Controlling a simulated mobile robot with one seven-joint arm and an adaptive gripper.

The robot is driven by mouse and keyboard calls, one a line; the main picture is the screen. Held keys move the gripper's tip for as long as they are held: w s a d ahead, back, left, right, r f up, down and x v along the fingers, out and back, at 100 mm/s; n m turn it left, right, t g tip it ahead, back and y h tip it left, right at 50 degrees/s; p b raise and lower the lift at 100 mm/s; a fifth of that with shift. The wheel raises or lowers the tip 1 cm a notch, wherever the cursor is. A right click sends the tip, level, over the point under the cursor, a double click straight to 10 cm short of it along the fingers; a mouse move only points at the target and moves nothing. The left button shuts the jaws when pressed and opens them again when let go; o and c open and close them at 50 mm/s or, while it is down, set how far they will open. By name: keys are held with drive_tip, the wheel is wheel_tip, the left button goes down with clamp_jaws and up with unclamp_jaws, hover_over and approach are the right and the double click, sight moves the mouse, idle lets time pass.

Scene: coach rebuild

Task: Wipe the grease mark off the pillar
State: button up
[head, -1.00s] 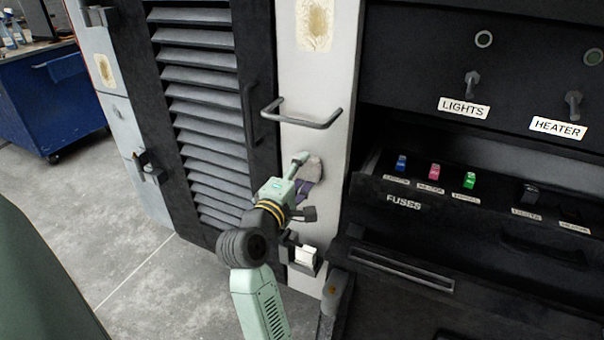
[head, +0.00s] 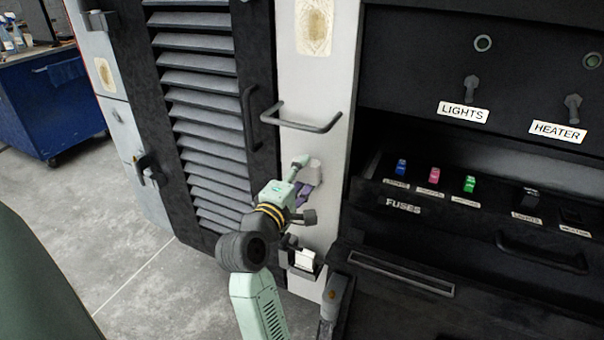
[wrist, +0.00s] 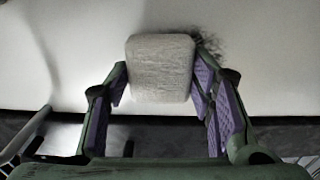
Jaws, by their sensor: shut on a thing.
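The white pillar (head: 318,90) stands between the louvred door and the black panel, and it fills the upper wrist view (wrist: 80,50). The grease mark (wrist: 207,42) is a dark, smudgy patch on it, showing at the upper right of the pad; part of it may be hidden behind the pad. My gripper (head: 306,185) is at the pillar below the grab handle. In the wrist view its purple-lined fingers (wrist: 162,90) are shut on a pale grey wiping pad (wrist: 160,68). The pad also shows in the head view (head: 314,171). I cannot tell whether it touches the pillar.
A grab handle (head: 302,124) sticks out from the pillar just above my gripper. A small bracket with a white block (head: 304,260) is below. The louvred door (head: 200,110) is to the left, the fuse drawer (head: 405,206) to the right.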

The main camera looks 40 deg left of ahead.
wheel_tip(320, 180, down, 7)
drive_tip(key=b, duration=0.5)
idle(0.4)
drive_tip(key=shift+w, duration=0.1)
drive_tip(key=v, duration=0.6)
drive_tip(key=shift+b, duration=0.45)
drive_tip(key=v, duration=0.3)
idle(0.4)
drive_tip(key=shift+w, duration=0.1)
idle(0.3)
